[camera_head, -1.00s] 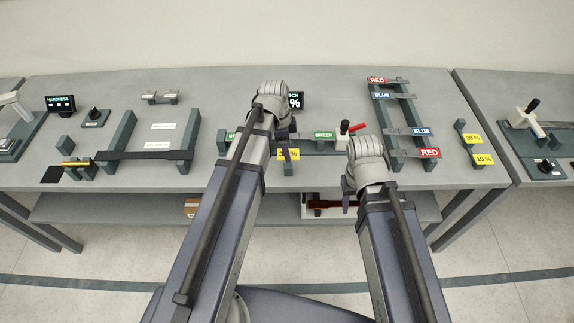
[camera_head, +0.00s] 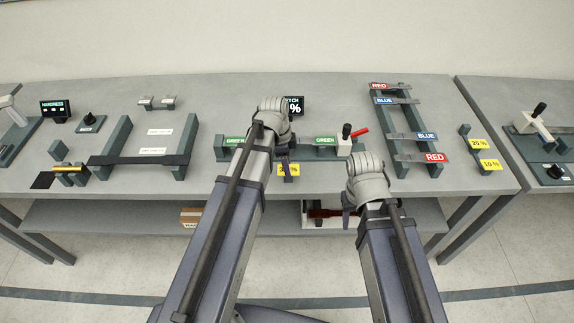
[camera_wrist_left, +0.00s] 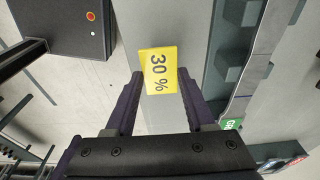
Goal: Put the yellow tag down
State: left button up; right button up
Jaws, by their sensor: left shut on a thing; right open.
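The yellow 30 % tag (camera_head: 288,170) is held by my left gripper (camera_head: 285,153), near the front edge of the table, in front of the fixture with the green labels. In the left wrist view the tag (camera_wrist_left: 158,70) sits between the tips of the two fingers, its printed face toward the camera. I cannot tell whether it touches the table. My right gripper (camera_head: 348,216) is open and empty, in front of the table's front edge.
A small rack (camera_head: 466,144) at the right carries two yellow tags, 20 % (camera_head: 479,147) and 10 % (camera_head: 490,165). A frame with red and blue labelled strips (camera_head: 388,119) stands left of it.

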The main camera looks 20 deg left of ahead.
aim_at(281, 169)
pick_arm(q)
jog(key=shift+f, duration=0.2)
jog(key=o, duration=1.3)
jog(key=shift+r, duration=0.1)
notch_tip(281, 169, up, 12)
jog(key=a+p, duration=0.2)
jog(key=p, duration=1)
jog(key=s+d+n+y, duration=0.1)
jog(key=s+d+n, duration=0.2)
jog(key=s+d, duration=0.1)
jog(key=s+d+n+y, duration=0.1)
jog(key=s+d+n, duration=0.3)
jog(key=s, duration=0.1)
jog(key=s+d+n+y, duration=0.1)
jog(key=s+d+n, duration=0.3)
jog(key=s+d, duration=0.1)
jog(key=shift+s+g, duration=0.1)
jog(key=shift+g, duration=0.2)
